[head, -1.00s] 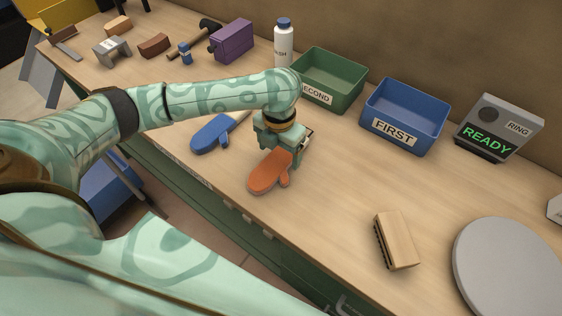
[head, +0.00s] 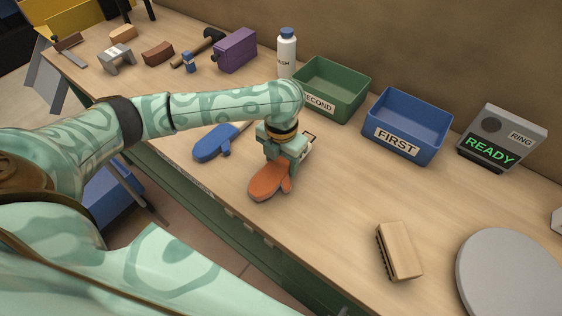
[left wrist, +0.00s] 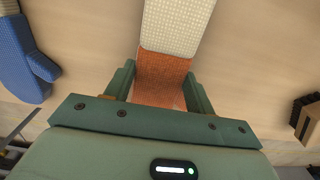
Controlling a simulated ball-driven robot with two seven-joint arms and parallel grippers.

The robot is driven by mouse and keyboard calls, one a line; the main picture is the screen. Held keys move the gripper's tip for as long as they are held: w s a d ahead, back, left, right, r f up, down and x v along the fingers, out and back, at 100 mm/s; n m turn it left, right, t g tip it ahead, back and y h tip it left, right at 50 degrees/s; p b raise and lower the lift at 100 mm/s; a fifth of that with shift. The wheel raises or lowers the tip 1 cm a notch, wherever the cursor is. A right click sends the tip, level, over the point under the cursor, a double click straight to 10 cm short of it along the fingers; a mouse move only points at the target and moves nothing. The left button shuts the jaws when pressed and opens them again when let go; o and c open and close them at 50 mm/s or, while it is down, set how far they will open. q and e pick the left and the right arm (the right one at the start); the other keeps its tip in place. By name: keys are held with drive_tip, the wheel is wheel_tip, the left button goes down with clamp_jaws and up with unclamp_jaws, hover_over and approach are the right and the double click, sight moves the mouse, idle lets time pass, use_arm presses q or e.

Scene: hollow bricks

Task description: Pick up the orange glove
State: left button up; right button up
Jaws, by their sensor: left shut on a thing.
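The orange glove (head: 266,184) is a mitten lying near the bench's front edge in the head view, its thumb to the right. My left gripper (head: 284,167) points down over its upper end and is shut on it. In the left wrist view the gripper's fingers (left wrist: 158,88) stand on both sides of the orange cloth (left wrist: 161,72), with a pale woven part (left wrist: 178,24) of the glove beyond. Whether the glove is clear of the bench cannot be told. My right gripper is not in view.
A blue mitten (head: 212,143) lies just left of the gripper and shows in the left wrist view (left wrist: 22,62). Behind stand a green SECOND bin (head: 345,107), a blue FIRST bin (head: 425,148) and a READY display (head: 503,135). A brush (head: 400,250) and a grey disc (head: 510,275) lie right.

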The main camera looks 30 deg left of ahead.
use_arm(q)
drive_tip(key=s+d+r+p, duration=0.7)
drive_tip(key=s+d+r, duration=0.2)
drive_tip(key=d+r, duration=0.1)
drive_tip(key=shift+d+r, duration=0.4)
drive_tip(key=shift+r, duration=0.45)
